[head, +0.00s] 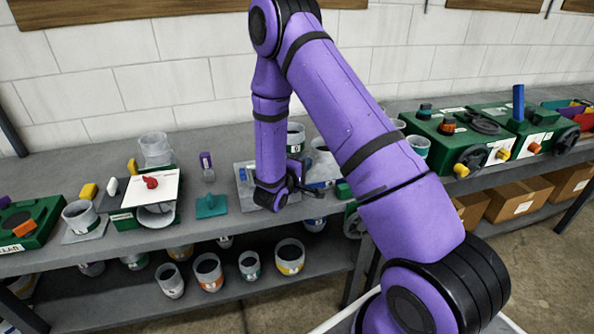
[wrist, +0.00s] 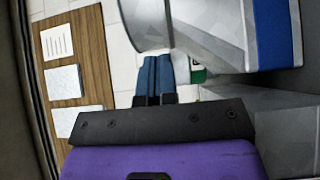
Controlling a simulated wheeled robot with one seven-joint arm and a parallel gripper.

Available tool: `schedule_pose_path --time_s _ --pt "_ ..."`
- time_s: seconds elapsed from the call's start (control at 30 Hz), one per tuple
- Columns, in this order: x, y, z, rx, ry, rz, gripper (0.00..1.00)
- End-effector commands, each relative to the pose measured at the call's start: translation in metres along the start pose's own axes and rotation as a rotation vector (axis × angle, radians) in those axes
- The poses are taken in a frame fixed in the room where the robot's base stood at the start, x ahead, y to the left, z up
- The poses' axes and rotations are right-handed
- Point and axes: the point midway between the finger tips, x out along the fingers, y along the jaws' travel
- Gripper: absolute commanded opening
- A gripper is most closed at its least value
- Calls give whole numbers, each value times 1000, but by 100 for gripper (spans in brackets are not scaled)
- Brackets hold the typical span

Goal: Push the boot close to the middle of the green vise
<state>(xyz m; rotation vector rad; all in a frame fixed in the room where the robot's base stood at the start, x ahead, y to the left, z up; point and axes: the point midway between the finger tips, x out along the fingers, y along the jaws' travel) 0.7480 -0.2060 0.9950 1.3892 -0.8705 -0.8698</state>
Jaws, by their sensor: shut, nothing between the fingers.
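My gripper (head: 316,188) is low over the bench in the head view, partly behind my arm. Its blue fingers (wrist: 153,72) are together and empty in the wrist view. A grey sheet-metal piece (wrist: 208,32) with a round collar and a blue band fills the top of the wrist view, close beyond the fingers; it looks like the boot, but I cannot tell whether they touch. A green block (head: 343,190) shows beside the gripper, mostly hidden by my arm; I cannot tell if it is the green vise. A small green patch shows under the grey piece (wrist: 198,74).
Green machines (head: 513,125) with black handwheels stand at the right. A green box with a white plate (head: 150,187) and red knob, cups and small tools stand at the left. Several cans (head: 208,272) and cardboard boxes (head: 518,200) fill the lower shelf.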

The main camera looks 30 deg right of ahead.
Motion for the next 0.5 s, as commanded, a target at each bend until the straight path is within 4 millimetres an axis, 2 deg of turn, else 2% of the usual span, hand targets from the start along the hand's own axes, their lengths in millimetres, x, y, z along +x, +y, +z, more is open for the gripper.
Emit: schedule_pose_path --time_s 0.2,0.5 --pt "18 0 0 1 -1 -1 0" --pt "21 0 0 1 0 -1 0"
